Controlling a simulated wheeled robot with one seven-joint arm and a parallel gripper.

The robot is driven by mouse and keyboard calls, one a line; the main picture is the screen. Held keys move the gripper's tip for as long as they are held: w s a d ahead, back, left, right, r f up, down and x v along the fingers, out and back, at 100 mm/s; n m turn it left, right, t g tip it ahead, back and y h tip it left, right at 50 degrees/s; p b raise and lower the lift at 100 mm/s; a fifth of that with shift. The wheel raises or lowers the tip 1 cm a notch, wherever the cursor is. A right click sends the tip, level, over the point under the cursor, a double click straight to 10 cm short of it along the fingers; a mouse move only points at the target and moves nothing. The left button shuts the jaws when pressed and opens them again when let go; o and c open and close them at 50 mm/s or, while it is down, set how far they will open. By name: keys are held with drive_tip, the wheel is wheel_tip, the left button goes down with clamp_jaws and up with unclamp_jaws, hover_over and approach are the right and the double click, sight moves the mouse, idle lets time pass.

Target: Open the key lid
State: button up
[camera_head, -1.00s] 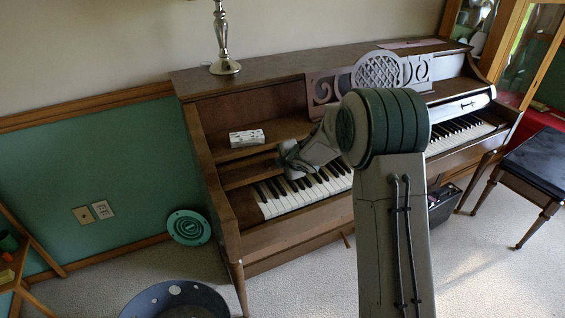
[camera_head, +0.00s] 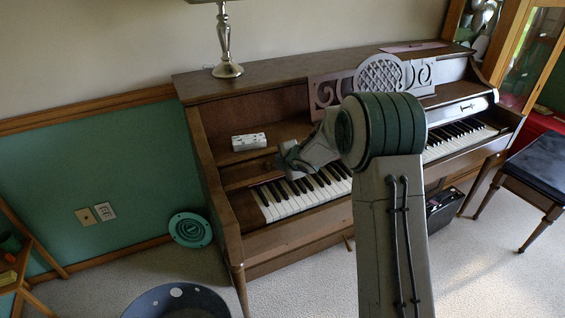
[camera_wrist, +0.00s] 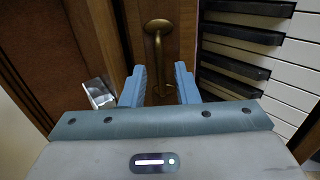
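The upright piano's keys (camera_head: 300,194) show along the front, with the wooden key lid (camera_head: 250,178) seen as a strip behind them at the left. My gripper (camera_head: 284,158) is over the back of the keys, by the lid strip. My arm hides the middle of the keyboard.
A small white box (camera_head: 248,141) sits on the piano left of my gripper. The music stand (camera_head: 330,90) rises behind my arm. A silver lamp base (camera_head: 227,70) stands on top. A dark bench (camera_head: 540,160) is at right.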

drive_tip(key=p+v, duration=0.2)
drive_tip(key=v, duration=1.1)
drive_tip(key=shift+s+r+p, duration=0.25)
drive_tip(key=shift+s+p, duration=0.05)
drive_tip(key=shift+p, duration=0.05)
